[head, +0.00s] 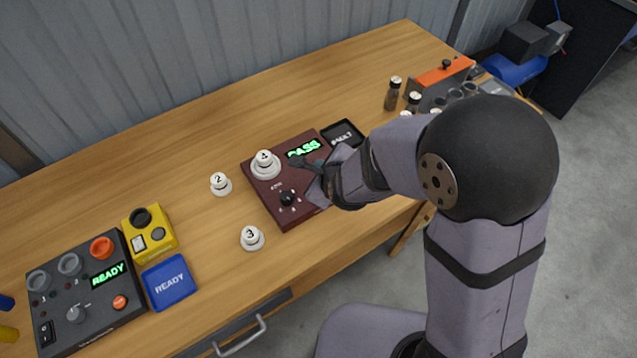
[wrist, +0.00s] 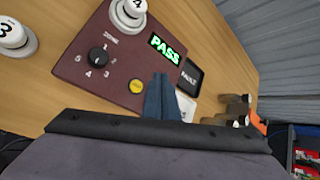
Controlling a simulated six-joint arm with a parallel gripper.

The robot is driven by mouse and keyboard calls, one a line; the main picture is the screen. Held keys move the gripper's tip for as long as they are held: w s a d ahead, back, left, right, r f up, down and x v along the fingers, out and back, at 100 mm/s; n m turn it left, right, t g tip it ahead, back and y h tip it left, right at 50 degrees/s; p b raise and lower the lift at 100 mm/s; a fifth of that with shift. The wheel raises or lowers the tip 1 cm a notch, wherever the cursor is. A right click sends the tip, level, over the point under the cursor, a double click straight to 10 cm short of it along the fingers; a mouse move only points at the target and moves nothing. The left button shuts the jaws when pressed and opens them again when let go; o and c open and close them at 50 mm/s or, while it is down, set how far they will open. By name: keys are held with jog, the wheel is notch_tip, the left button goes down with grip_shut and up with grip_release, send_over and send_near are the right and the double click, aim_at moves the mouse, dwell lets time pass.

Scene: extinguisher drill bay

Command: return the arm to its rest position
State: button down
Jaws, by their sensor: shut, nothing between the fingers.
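My gripper (head: 316,172) is over the right part of a maroon test panel (head: 267,199) on the wooden workbench. In the wrist view its two fingers (wrist: 160,95) are together, with nothing between them. The fingers point at the panel beside a yellow button (wrist: 136,86) and below the green PASS display (wrist: 165,48). I cannot tell whether the fingertips touch the panel. The panel has a black zone knob (head: 287,198), and a white piece marked 4 (head: 265,163) sits on it. My arm hides the panel's right side in the head view.
White pieces marked 2 (head: 220,183) and 3 (head: 252,237) stand left of the panel. A black FAULT tray (head: 343,133) lies behind. Small bottles (head: 393,93) and an orange-topped rack (head: 445,72) are at right.

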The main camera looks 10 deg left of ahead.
jog(key=n, duration=0.3)
jog(key=shift+s+f, duration=0.35)
jog(key=s+d+f+n+g, duration=0.1)
jog(key=s+n, duration=0.1)
jog(key=n, duration=0.2)
jog(key=s+d+f+n+g+h, duration=0.1)
jog(key=s+f+n+g, duration=0.1)
jog(key=s+n, duration=0.1)
jog(key=s+f+n+g, duration=0.1)
jog(key=s+f+n, duration=0.1)
jog(key=s+n, duration=0.1)
jog(key=shift+s+d+f+n+g+h, duration=0.15)
jog(key=shift+d+n+g, duration=0.05)
jog(key=shift+n, duration=0.25)
jog(key=shift+s+d+f+n+g+h, duration=0.1)
jog(key=shift+d+n+g+h, duration=0.1)
jog(key=shift+n, duration=0.25)
jog(key=s+d+r+n+g+h, duration=0.25)
jog(key=s+d+n+g, duration=0.25)
jog(key=s+d+n, duration=0.75)
jog(key=w+d+r+m, duration=0.2)
jog(key=d, duration=0.2)
jog(key=w+d+r+m+t, duration=0.1)
jog(key=w+d+r+m, duration=0.1)
jog(key=d, duration=0.3)
jog(key=shift+d+r+m+t, duration=0.25)
jog(key=shift+d+m+t, duration=0.05)
jog(key=shift+m, duration=0.55)
